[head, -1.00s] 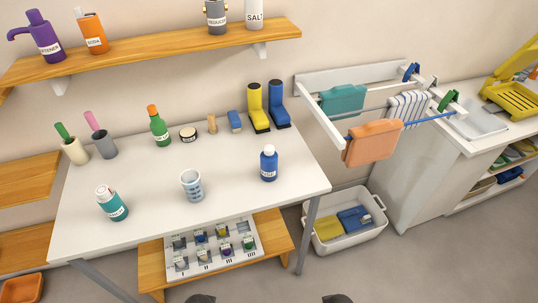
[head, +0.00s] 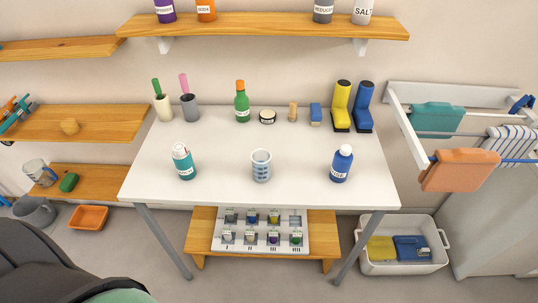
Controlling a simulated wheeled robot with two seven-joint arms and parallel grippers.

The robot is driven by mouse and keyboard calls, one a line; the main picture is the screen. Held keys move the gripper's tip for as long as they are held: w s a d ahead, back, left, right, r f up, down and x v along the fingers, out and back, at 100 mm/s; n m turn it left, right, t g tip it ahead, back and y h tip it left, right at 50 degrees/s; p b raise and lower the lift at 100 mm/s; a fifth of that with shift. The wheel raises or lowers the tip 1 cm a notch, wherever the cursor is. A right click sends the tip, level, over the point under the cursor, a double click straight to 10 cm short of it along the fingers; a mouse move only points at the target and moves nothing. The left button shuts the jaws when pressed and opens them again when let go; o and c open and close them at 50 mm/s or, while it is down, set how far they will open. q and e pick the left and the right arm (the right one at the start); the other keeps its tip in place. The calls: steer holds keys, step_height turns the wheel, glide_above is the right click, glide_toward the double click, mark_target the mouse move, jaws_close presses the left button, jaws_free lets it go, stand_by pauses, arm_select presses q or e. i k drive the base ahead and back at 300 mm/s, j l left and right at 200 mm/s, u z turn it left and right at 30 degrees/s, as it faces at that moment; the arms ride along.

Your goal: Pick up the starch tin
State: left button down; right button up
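No label in view clearly reads starch. A teal can with a white cap (head: 184,161) stands upright at the front left of the white table; its label is too small to read surely. A small round tin with a dark rim (head: 267,116) sits at the table's back middle, its label also unreadable. I cannot tell which, if either, is the starch tin. Neither of my grippers shows in the head view.
A blue-striped cup (head: 261,166) and a blue bottle (head: 341,163) stand along the white table's (head: 215,187) front. A green bottle (head: 242,103) and boots (head: 341,106) stand behind. A shelf (head: 270,26) hangs above. The table's middle is clear.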

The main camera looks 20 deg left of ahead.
mark_target(185, 166)
steer(key=u, duration=1.35)
